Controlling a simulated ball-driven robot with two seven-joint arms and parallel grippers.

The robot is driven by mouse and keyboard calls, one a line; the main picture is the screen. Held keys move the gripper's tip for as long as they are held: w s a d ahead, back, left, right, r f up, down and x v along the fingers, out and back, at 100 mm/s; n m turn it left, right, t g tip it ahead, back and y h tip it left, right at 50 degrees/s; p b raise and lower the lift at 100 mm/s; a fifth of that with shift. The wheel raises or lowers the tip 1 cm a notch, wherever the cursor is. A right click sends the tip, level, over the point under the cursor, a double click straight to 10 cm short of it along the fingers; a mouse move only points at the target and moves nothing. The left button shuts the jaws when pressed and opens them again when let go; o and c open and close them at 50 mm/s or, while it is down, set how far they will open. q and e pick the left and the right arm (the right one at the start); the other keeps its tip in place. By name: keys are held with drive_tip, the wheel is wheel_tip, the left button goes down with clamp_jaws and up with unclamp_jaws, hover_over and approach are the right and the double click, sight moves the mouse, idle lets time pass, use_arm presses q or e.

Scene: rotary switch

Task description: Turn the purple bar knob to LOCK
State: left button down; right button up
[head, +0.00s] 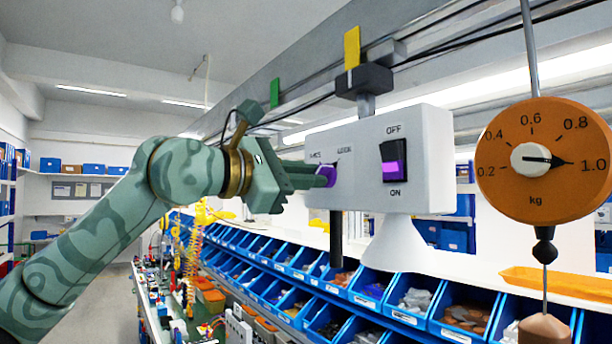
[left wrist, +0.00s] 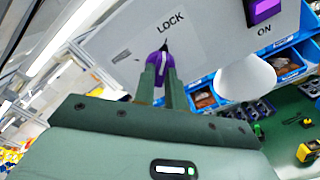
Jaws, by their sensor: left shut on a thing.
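The purple bar knob (head: 327,182) is on the left part of the front of a light grey box (head: 360,196). My left gripper (head: 328,174) is shut on the knob, its fingers hiding much of it in the head view. In the left wrist view the purple knob (left wrist: 161,62) shows between the fingertips of my left gripper (left wrist: 160,72). A pale line runs along the bar, and a dark pointed mark at its upper end lies towards the word LOCK (left wrist: 171,23). Another label left of the knob is too blurred to read. My right gripper is in neither view.
A black rocker switch (head: 394,161) with a purple part, marked OFF and ON, sits right of the knob. A round orange kg dial (head: 530,185) hangs further right. Blue bins (head: 410,318) line the bench below. A white cone (head: 400,245) is under the box.

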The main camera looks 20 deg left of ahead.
use_arm(q)
drive_tip(key=shift+f, duration=0.1)
drive_tip(key=c, duration=1.4)
unclamp_jaws()
drive_tip(key=shift+w, duration=0.1)
drive_tip(key=shift+c, duration=0.2)
drive_tip(key=b+v, duration=0.4)
drive_tip(key=v, duration=1.2)
drive_tip(key=shift+a, duration=0.1)
